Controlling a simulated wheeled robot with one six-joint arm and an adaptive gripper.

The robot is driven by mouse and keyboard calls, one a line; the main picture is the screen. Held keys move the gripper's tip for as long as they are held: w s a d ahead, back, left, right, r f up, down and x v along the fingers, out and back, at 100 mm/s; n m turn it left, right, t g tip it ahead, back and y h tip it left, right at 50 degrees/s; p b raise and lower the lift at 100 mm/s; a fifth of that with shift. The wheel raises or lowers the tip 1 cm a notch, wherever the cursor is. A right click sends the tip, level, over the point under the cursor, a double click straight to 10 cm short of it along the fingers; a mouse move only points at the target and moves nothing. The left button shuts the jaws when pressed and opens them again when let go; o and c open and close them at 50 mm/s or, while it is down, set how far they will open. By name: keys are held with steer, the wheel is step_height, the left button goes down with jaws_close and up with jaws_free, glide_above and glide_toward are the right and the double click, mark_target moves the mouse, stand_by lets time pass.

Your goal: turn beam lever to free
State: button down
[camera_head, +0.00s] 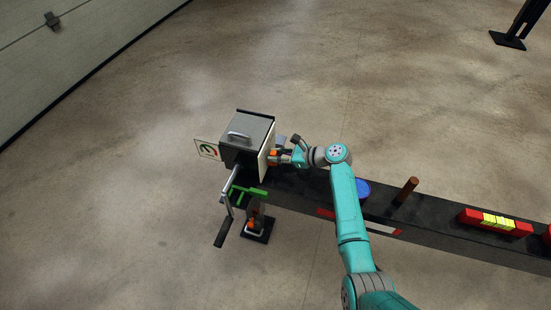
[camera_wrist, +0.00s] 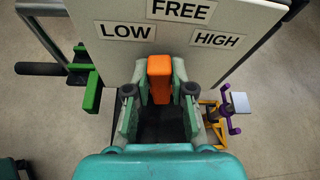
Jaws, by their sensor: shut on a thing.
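The beam lever has an orange handle (camera_wrist: 158,72) that stands roughly upright in the wrist view. It lies between the LOW sign (camera_wrist: 127,31) and the HIGH sign (camera_wrist: 218,40), below the FREE sign (camera_wrist: 181,10) and a little left of its middle. My gripper (camera_wrist: 158,98) is shut on the orange handle, with one finger on each side. The lever's pivot and lower part are hidden by my gripper. In the head view my gripper (camera_head: 287,157) is at the right face of the grey box (camera_head: 245,140), with a bit of orange showing beside it.
A dark beam (camera_head: 430,232) runs right from the box, carrying a blue disc (camera_head: 363,189), a brown peg (camera_head: 405,190) and red-yellow blocks (camera_head: 489,222). A green bracket (camera_head: 246,193) and black-handled crank (camera_head: 223,231) are at its left end. Purple-yellow hardware (camera_wrist: 226,118) sits right of my gripper.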

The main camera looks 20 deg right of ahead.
steer(key=shift+w+d+m+g, duration=0.35)
steer(key=shift+m+g, duration=0.15)
steer(key=shift+m, duration=0.1)
steer(key=shift+y, duration=0.3)
steer(key=c, duration=1)
jaws_free()
steer(key=v, duration=1.2)
